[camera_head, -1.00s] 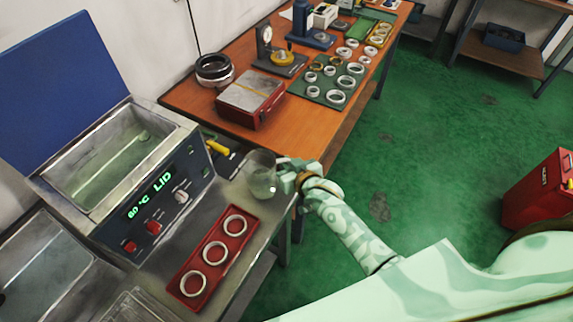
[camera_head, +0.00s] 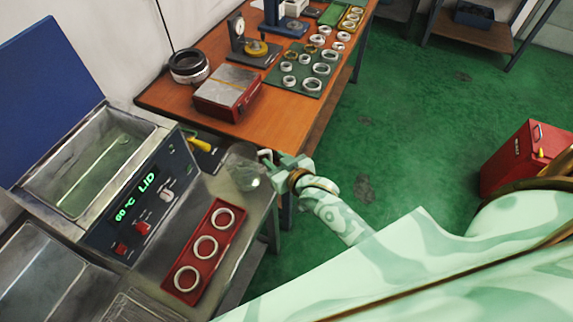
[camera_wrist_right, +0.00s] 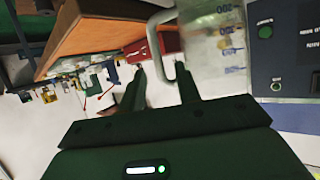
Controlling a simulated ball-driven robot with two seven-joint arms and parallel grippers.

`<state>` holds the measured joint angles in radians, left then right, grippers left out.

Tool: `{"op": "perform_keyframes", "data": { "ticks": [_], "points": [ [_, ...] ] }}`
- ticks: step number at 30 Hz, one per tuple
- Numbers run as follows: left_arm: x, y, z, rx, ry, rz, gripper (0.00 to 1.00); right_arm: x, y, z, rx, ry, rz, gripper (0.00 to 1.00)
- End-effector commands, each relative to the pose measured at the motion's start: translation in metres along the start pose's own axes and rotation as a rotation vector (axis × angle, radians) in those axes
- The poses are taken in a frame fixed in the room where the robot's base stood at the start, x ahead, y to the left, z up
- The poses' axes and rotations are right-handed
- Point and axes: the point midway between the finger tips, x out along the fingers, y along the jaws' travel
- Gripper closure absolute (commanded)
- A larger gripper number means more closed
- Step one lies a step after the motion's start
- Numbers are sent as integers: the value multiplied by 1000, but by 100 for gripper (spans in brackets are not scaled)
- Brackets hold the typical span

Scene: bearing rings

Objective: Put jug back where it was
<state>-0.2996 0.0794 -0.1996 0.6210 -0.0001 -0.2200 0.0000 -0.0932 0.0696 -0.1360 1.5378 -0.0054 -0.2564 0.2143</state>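The clear jug (camera_head: 246,172) stands on the metal bench top, near its right edge, between the red tray and the wooden table. In the right wrist view the jug (camera_wrist_right: 212,45) shows at upper right with blue volume marks, and its pale handle (camera_wrist_right: 154,52) reaches down between my fingers. My right gripper (camera_head: 268,164) is at the jug's right side. In the wrist view the gripper (camera_wrist_right: 162,78) has its fingers spread, with a gap around the handle. My left gripper is not in view.
A red tray (camera_head: 237,239) with three rings lies in front of the jug. The heated bath (camera_head: 146,215) stands to the left, a yellow-handled tool (camera_head: 201,145) behind. A red box (camera_head: 228,92) and several rings are on the wooden table (camera_head: 178,97).

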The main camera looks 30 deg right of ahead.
Motion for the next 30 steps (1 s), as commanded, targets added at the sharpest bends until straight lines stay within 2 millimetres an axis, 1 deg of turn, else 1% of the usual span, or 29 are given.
{"op": "perform_keyframes", "data": {
  "ticks": [1, 3, 6, 9, 13, 19, 20, 21, 23, 25, 26, 27, 28, 29, 30],
  "points": [
    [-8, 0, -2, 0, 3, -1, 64, -15, 0, -3, 0, 0, 0, 67],
    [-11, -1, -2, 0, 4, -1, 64, -31, 0, -2, 0, -1, 0, 67],
    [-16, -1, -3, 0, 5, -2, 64, -49, 0, -2, 0, -1, 0, 67],
    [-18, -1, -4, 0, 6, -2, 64, -62, 0, -1, 0, 0, 0, 67],
    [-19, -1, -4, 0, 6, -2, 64, -70, 0, 0, 0, 0, 0, 67],
    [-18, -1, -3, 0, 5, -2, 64, -70, 0, 0, 0, -1, 0, 67],
    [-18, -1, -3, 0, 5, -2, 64, -70, 0, 3, -1, -6, 0, 67],
    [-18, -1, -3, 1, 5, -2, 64, -70, 0, 11, -3, -22, 0, 67],
    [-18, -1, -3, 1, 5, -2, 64, -69, 0, 36, -11, -73, -1, 67],
    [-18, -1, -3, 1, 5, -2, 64, -72, -1, 86, -30, -177, -3, 67],
    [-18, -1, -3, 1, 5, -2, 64, -76, -1, 114, -40, -235, -5, 67],
    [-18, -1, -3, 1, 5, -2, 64, -84, -1, 154, -57, -320, -9, 67],
    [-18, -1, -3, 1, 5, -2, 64, -94, -1, 186, -71, -387, -14, 67],
    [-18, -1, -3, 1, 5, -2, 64, -106, -1, 217, -84, -456, -19, 67],
    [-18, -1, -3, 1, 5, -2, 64, -124, -1, 257, -104, -546, -26, 67]
  ]
}}
